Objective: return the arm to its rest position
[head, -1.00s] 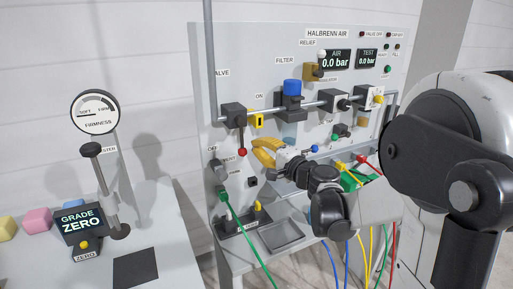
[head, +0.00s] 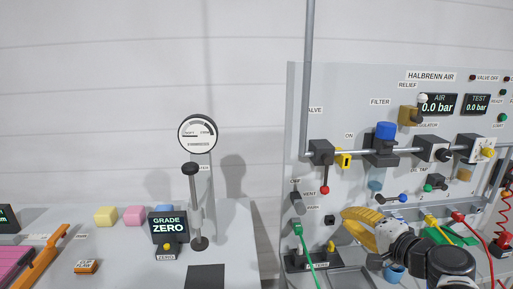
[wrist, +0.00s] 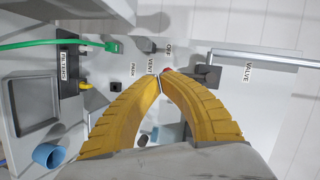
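My gripper (head: 345,213) has yellow ribbed fingers and hangs in front of the lower part of the grey panel (head: 300,100) in the head view. In the wrist view the fingertips of my gripper (wrist: 160,77) meet with nothing visible between them. The red knob of the valve lever (head: 325,190) is up and left of the fingertips in the head view. In the wrist view the red knob (wrist: 168,71) shows just behind the tips, apparently apart from them. Most of my arm is out of the head view.
A blue cup (wrist: 47,155) and a grey tray (wrist: 36,103) lie near my gripper. A green cable (head: 307,250) and a red cable (head: 485,231) hang from the panel. The firmness gauge (head: 197,134) stands on the left bench. Open space separates bench and panel.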

